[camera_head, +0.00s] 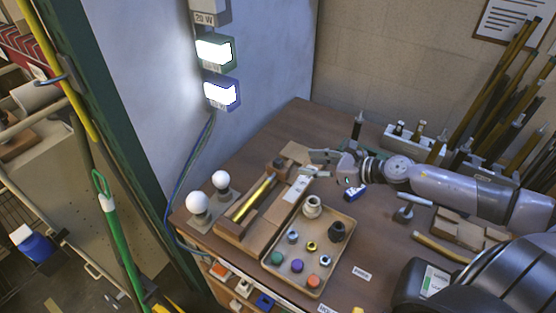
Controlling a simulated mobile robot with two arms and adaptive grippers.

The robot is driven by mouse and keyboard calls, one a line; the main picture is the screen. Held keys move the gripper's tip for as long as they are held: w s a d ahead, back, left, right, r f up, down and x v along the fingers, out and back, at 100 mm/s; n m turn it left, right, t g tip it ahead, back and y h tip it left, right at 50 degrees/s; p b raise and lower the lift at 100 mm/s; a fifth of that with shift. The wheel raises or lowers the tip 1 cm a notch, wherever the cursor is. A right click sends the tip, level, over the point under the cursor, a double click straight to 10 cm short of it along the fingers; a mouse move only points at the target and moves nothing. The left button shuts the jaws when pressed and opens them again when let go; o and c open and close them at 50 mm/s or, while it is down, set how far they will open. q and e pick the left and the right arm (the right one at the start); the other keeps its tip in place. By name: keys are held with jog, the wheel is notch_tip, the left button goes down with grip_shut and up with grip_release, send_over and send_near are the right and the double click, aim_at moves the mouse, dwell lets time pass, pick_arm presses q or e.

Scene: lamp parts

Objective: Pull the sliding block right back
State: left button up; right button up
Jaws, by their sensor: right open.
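A wooden fixture (238,231) lies along the left part of the bench, with a brass tube (254,198) in its groove. A small wooden block (279,164) sits at the tube's far end. A pale labelled piece (297,187) lies on the fixture's right side. I cannot tell for sure which of these is the sliding block. My right gripper (313,163) is open at the fixture's far right end, close to the pale piece. Whether it touches anything is too small to tell. My left gripper is not in view.
A tray (327,268) of small coloured parts stands right of the fixture. Two white bulbs (220,180) stand to its left. A dark upright tool (357,128) and a rack (402,140) are behind my right arm. Lit lamps hang on the wall.

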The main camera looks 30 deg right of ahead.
aim_at(280, 161)
jog(key=p+x, duration=0.3)
jog(key=x, duration=0.7)
jog(key=shift+w+a+f, duration=0.15)
jog(key=shift+w+a, duration=0.05)
jog(key=shift+w, duration=0.1)
jog(key=shift+w+a+f, duration=0.35)
jog(key=shift+w, duration=0.15)
grip_shut()
